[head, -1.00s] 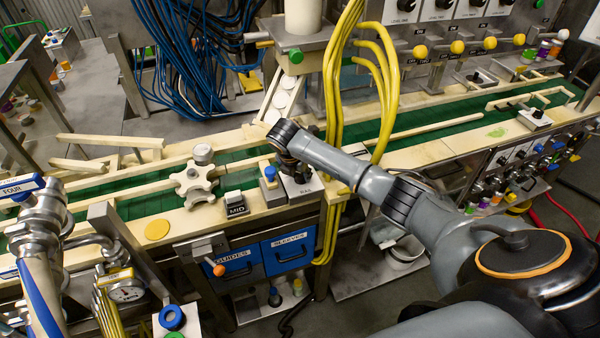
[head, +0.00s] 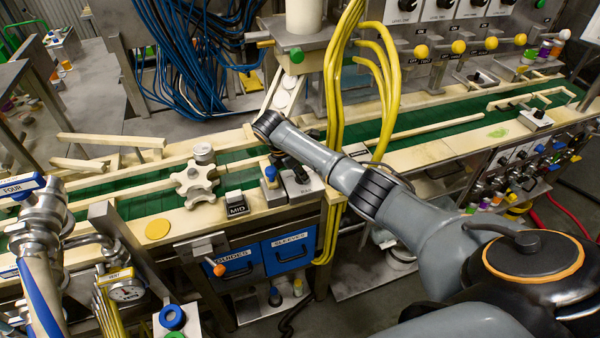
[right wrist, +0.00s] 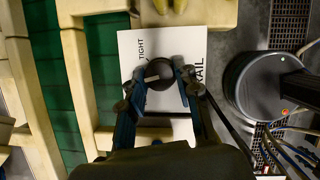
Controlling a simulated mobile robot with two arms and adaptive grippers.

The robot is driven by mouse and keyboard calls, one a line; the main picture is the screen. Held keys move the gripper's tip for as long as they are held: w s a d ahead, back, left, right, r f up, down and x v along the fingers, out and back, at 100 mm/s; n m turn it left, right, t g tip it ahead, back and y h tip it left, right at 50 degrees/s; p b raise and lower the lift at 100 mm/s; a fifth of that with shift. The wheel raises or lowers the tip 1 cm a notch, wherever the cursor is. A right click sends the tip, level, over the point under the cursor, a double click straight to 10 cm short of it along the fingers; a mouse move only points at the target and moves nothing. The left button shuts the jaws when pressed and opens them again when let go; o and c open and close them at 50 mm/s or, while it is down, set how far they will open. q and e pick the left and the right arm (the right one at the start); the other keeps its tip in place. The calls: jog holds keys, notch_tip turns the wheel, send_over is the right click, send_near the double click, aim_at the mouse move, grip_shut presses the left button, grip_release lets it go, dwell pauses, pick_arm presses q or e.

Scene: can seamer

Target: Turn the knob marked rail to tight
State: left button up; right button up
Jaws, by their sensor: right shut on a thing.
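The rail knob (right wrist: 160,76) is dark and round in the right wrist view, with a pale mark on its left side. It sits on a white plate (right wrist: 185,43) printed TIGHT at the upper left and RAIL along the right. My right gripper (right wrist: 160,78) is over the plate, its two fingers shut on the knob from both sides. In the head view the plate (head: 313,187) is on the near conveyor edge, and my right gripper (head: 298,174) largely hides the knob. The lower part of the plate is hidden by the gripper. My left gripper is not in view.
A blue-topped block (head: 271,176), a MID block (head: 236,203) and a pale star-shaped handwheel (head: 195,182) stand left of the plate. Yellow hoses (head: 333,100) hang close behind my right arm. The green conveyor belt (head: 235,158) runs behind the plate.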

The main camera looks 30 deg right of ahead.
jog(key=m+g+b, duration=0.1)
jog(key=m, duration=0.2)
jog(key=shift+w, duration=0.15)
jog(key=shift+f+m+g+b, duration=0.15)
jog(key=shift+m+g+b, duration=0.3)
jog(key=shift+m, duration=0.35)
jog(key=m+y+b, duration=0.1)
jog(key=m+b, duration=0.1)
jog(key=b, duration=0.1)
jog(key=m+g+b, duration=0.1)
jog(key=m+b, duration=0.2)
jog(key=b, duration=0.1)
jog(key=shift+w+d+f+m+g+y, duration=0.1)
jog(key=shift+w+d+m+g+y, duration=0.05)
jog(key=shift+m+g+y, duration=0.2)
jog(key=shift+r+m+y+b, duration=0.25)
jog(key=shift+m+b, duration=0.5)
jog(key=shift+b, duration=0.45)
jog(key=o, duration=1.1)
jog(key=shift+o, duration=0.2)
